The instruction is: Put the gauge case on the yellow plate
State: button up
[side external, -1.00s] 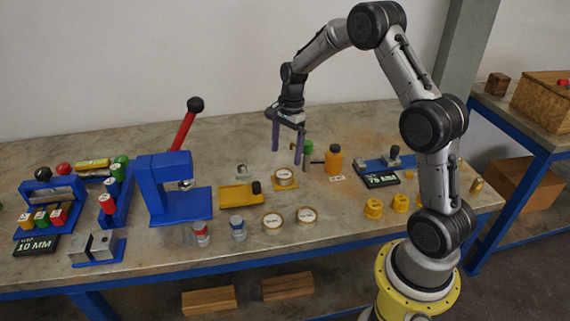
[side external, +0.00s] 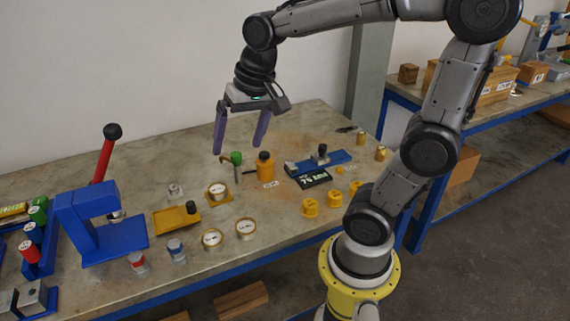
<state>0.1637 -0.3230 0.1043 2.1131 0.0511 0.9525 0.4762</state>
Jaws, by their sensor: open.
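Three round brass gauge cases with white faces show in the side view. One gauge case (side external: 217,189) sits on a small square yellow plate (side external: 222,201), whose corners show around it. A second gauge case (side external: 212,239) and a third gauge case (side external: 245,229) lie on the bare bench nearer the front edge. I cannot tell the three apart by their lettering. My gripper (side external: 238,148) is open and empty, fingers pointing down. It is in the air above the bench, apart from the gauge case on the plate.
A blue press with a red lever (side external: 100,225) stands further left. An orange bottle (side external: 265,167) and a green-topped item (side external: 236,158) stand right of the plate. Yellow fittings (side external: 310,207) are near the front.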

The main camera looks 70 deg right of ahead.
jog(key=s+a+f+n+t, duration=0.1)
jog(key=s+a+n+t, duration=0.1)
jog(key=s+n, duration=0.5)
jog(key=s+a, duration=0.1)
jog(key=s, duration=0.3)
jog(key=shift+a+f+n, duration=0.2)
jog(key=shift+a+n, duration=0.1)
jog(key=shift+s, duration=0.1)
dwell(0.3)
